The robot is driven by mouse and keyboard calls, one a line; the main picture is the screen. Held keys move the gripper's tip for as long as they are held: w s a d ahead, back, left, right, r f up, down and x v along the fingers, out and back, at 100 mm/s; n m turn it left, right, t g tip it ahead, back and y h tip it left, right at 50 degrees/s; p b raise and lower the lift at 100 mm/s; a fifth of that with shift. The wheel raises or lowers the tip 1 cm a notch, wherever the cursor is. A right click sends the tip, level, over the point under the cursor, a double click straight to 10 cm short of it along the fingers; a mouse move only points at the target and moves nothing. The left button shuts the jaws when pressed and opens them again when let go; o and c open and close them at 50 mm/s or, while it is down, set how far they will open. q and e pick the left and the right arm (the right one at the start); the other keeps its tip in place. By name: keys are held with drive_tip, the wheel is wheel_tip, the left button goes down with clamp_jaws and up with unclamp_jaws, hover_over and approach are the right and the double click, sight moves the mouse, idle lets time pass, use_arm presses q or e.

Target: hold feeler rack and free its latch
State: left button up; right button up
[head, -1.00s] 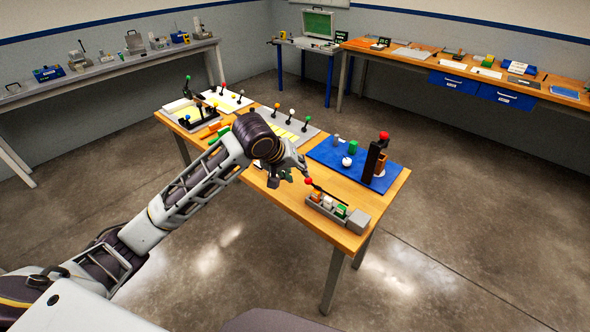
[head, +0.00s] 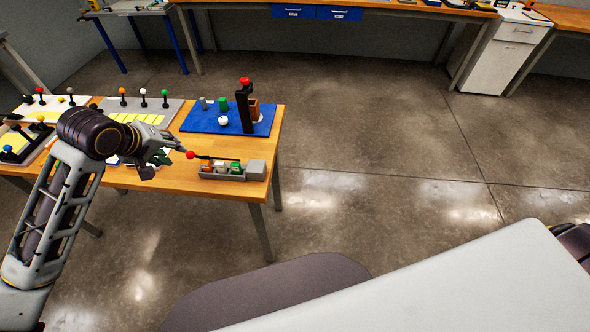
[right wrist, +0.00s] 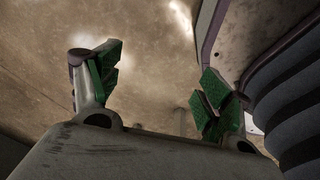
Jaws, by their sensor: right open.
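A narrow grey rack (head: 208,175) holding small orange, white and green blocks lies near the front right of the wooden table. It looks like the feeler rack. A dark lever with a red ball knob (head: 190,155) reaches left from above it; I cannot tell whether this is the latch. My left gripper (head: 170,158) is over the table, just left of the red knob. Its fingers are small and partly hidden, so its opening is unclear. My right gripper (right wrist: 162,85) shows in the right wrist view, open and empty, with green pads and bare floor beyond.
A blue mat (head: 190,122) behind the rack carries a white ball, small blocks and a tall dark post (head: 244,110) with a red top. Panels with several knobbed pegs stand to the left. The floor (head: 400,150) right of the table is clear.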

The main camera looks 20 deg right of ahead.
drive_tip(key=w+d+r+n+t, duration=0.1)
drive_tip(key=w+d+r, duration=0.2)
drive_tip(key=w, duration=0.5)
drive_tip(key=w+d+r+t+h, duration=0.15)
drive_tip(key=w+d+r, duration=0.25)
drive_tip(key=w, duration=0.4)
drive_tip(key=w+d+r+n+t, duration=0.1)
drive_tip(key=w+d+r+t, duration=0.15)
drive_tip(key=w, duration=0.55)
drive_tip(key=w+r+n+t+y, duration=0.2)
drive_tip(key=w+r+n+t, duration=0.35)
drive_tip(key=w+r, duration=1.35)
drive_tip(key=w+a+r+n+t+y, duration=0.1)
drive_tip(key=w+a+r+n+y, duration=0.2)
drive_tip(key=a+r+n, duration=0.4)
drive_tip(key=w+a+r+n+t+y, duration=0.2)
drive_tip(key=a+r+n+y, duration=0.3)
drive_tip(key=r, duration=0.4)
drive_tip(key=s+a+r+n+g+y, duration=0.4)
drive_tip(key=s+a+n, duration=0.1)
drive_tip(key=n, duration=0.8)
drive_tip(key=s+a+r+n+g+y, duration=0.4)
drive_tip(key=a+n, duration=0.4)
drive_tip(key=n, duration=0.6)
drive_tip(key=shift+s+r+g+y, duration=0.25)
drive_tip(key=shift+s+g+y, duration=0.1)
drive_tip(key=shift+s+g, duration=0.15)
